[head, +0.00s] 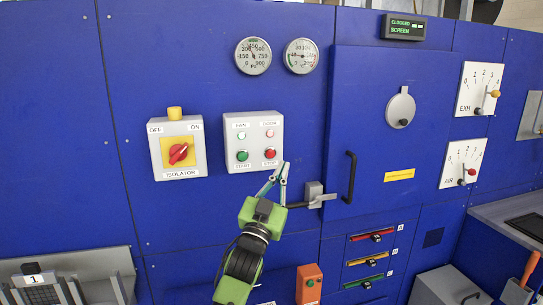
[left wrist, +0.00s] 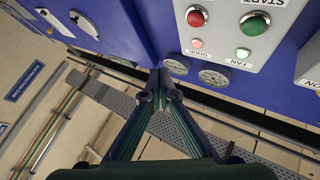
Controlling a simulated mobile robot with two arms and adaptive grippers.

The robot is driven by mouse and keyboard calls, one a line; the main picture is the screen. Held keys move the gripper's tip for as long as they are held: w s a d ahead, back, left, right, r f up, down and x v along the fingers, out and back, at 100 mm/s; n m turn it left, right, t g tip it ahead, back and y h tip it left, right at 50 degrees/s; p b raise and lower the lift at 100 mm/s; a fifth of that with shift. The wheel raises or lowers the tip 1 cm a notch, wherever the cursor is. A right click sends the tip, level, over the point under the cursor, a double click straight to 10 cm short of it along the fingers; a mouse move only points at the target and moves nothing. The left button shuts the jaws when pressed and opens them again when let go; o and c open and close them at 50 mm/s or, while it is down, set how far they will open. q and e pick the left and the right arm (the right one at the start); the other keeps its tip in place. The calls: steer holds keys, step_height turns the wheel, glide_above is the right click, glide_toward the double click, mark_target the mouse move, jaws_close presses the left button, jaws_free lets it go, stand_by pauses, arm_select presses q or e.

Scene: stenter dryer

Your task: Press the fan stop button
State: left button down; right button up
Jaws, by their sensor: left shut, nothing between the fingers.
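A grey control box (head: 231,125) on the blue wall carries a green button (head: 242,155) labelled START and a red button (head: 270,154), its label small and hard to read. Small lamps labelled FAN and DOOR sit above them. My left gripper (head: 283,167) is shut and empty, its tips near the box's lower right corner, right of and below the red button. In the left wrist view the red button (left wrist: 197,16) and green button (left wrist: 253,25) show above the shut fingers (left wrist: 159,76); the fingertips look apart from them. My right gripper is out of view.
An isolator switch (head: 179,152) is left of the box. Two gauges (head: 252,56) are above it. A door latch (head: 315,195) and black handle (head: 349,177) are close to the right of my gripper. An orange box (head: 309,284) is below.

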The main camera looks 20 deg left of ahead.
mark_target(270, 154)
arm_select(q)
steer(key=shift+w+a+b, duration=0.45)
steer(key=shift+w+a, duration=0.35)
steer(key=shift+w, duration=0.35)
steer(key=shift+w+a+b, duration=0.4)
steer(key=shift+w+a, duration=0.35)
steer(key=shift+w, duration=0.35)
steer(key=shift+w+a+b, duration=0.45)
steer(key=shift+w+a, duration=0.35)
steer(key=shift+w, duration=0.35)
steer(key=shift+w+a, duration=0.1)
steer(key=shift+w+a, duration=0.15)
steer(key=shift+w, duration=0.1)
steer(key=shift+w+a+b, duration=0.3)
steer(key=shift+w+b, duration=0.05)
steer(key=shift+w, duration=0.05)
steer(key=shift+s+d+p, duration=0.4)
steer(key=shift+s+d, duration=0.15)
steer(key=shift+s, duration=0.25)
